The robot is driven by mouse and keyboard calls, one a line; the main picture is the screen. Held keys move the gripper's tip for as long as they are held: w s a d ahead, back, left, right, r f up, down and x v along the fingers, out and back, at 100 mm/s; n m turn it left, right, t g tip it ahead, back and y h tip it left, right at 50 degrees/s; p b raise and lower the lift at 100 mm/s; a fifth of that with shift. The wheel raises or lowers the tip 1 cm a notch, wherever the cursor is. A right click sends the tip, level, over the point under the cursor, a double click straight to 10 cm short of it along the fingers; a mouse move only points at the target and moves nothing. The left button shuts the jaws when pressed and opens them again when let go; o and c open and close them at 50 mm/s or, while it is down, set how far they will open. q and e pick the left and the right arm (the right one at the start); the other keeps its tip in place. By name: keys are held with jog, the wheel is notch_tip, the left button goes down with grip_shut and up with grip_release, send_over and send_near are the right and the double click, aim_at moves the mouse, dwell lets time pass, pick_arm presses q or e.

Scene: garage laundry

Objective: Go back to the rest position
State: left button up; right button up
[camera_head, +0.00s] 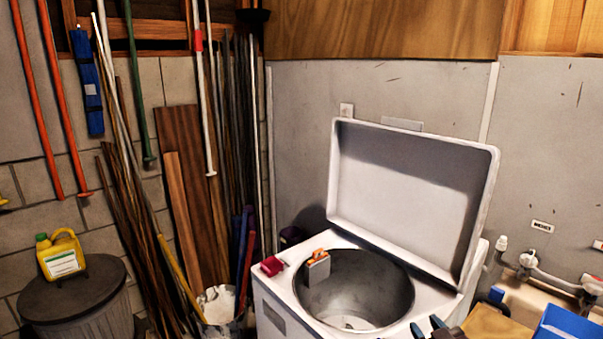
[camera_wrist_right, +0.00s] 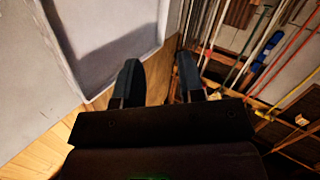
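My right gripper (camera_head: 428,328) shows only at its dark fingertips at the bottom edge of the head view, in front of the washer. In the right wrist view its two fingers (camera_wrist_right: 160,80) stand apart with nothing held between them. My left gripper is not in view. The white top-loading washer (camera_head: 277,294) has its lid (camera_head: 405,190) raised and its round metal drum (camera_head: 385,285) showing. An orange-topped grey item (camera_head: 318,268) is at the drum's left rim, and a red item (camera_head: 272,265) is on the washer's top left corner.
A lidded bin (camera_head: 75,290) carries a yellow jug (camera_head: 62,258) at the left. Poles and planks (camera_head: 185,215) lean against the back wall, by a white bucket (camera_head: 217,305). Pipes (camera_head: 545,270) and a blue object (camera_head: 567,325) are at the right.

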jog(key=s+d+f+m+g+h, duration=0.1)
jog(key=s+f+g, duration=0.1)
jog(key=s+f, duration=0.7)
jog(key=s+d+f+m+g+h, duration=0.1)
jog(key=s+f+m+g, duration=0.1)
jog(key=s+f, duration=0.6)
jog(key=s, duration=0.6)
jog(key=shift+f+m+g+h, duration=0.3)
jog(key=shift+f+g, duration=0.1)
jog(key=shift+s, duration=0.15)
